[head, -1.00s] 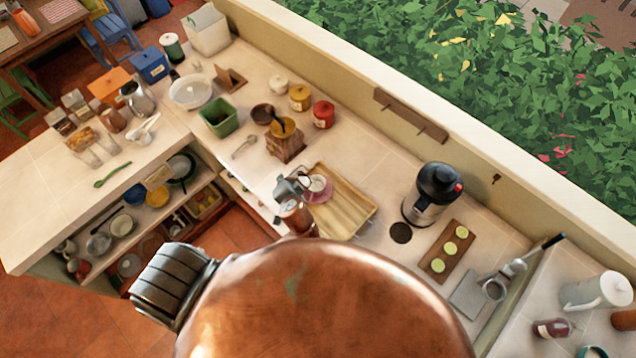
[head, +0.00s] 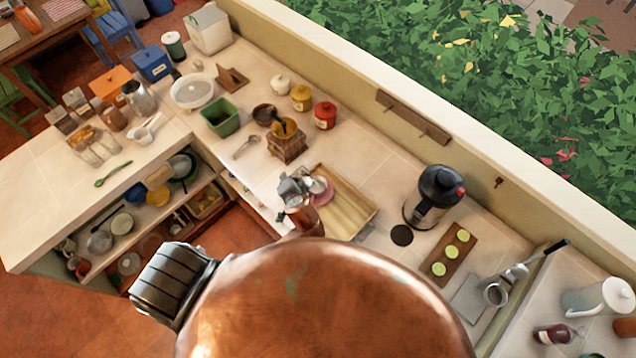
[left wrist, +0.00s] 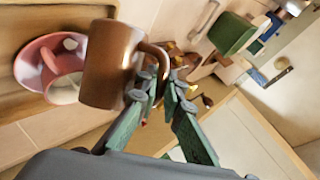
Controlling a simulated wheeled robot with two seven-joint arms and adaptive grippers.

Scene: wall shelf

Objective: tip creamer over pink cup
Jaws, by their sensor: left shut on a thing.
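A brown creamer (left wrist: 110,64) is held by its handle between the green-grey fingers of my left gripper (left wrist: 163,92) in the left wrist view. The pink cup (left wrist: 63,86) stands on a pink saucer (left wrist: 30,65) beside the creamer in that view, and the creamer's body partly covers it. In the head view, my left gripper (head: 291,187) is just left of the pink cup (head: 319,186), above the counter. The creamer is hard to make out there. I cannot tell how far it is tilted or whether anything pours. My right gripper is not in view.
A wooden tray (head: 350,212) lies on the counter right of the gripper. A coffee grinder (head: 287,146) stands behind the gripper. A black-topped kettle (head: 436,190) stands to the right, next to a board with green-topped items (head: 446,258). A wall edges the counter's far side.

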